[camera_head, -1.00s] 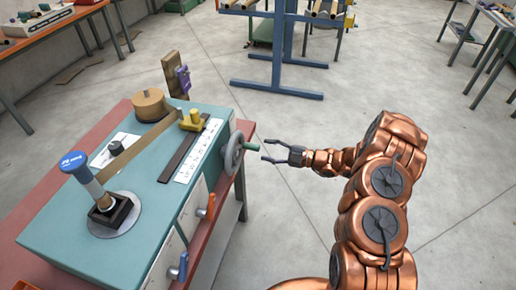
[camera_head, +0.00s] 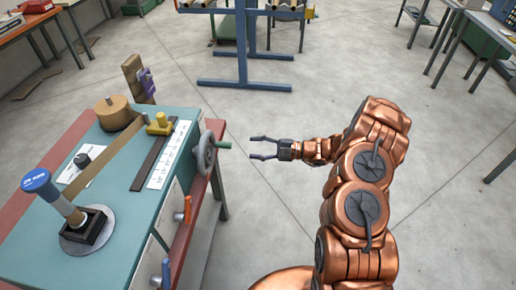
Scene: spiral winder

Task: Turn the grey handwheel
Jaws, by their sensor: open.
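The grey handwheel (camera_head: 205,153) is on the right side of the teal winder (camera_head: 125,215). A green handle (camera_head: 222,145) sticks out from it to the right. My gripper (camera_head: 252,148) is to the right of the handle, fingers spread and pointing left toward it. The fingers are empty, with a gap between them and the handle. My copper arm reaches in from the lower right.
An orange lever (camera_head: 187,208) and a blue lever (camera_head: 166,272) stick out from the winder's front side below the wheel. A blue-legged rack (camera_head: 243,55) stands at the back. The floor (camera_head: 270,210) right of the winder is clear.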

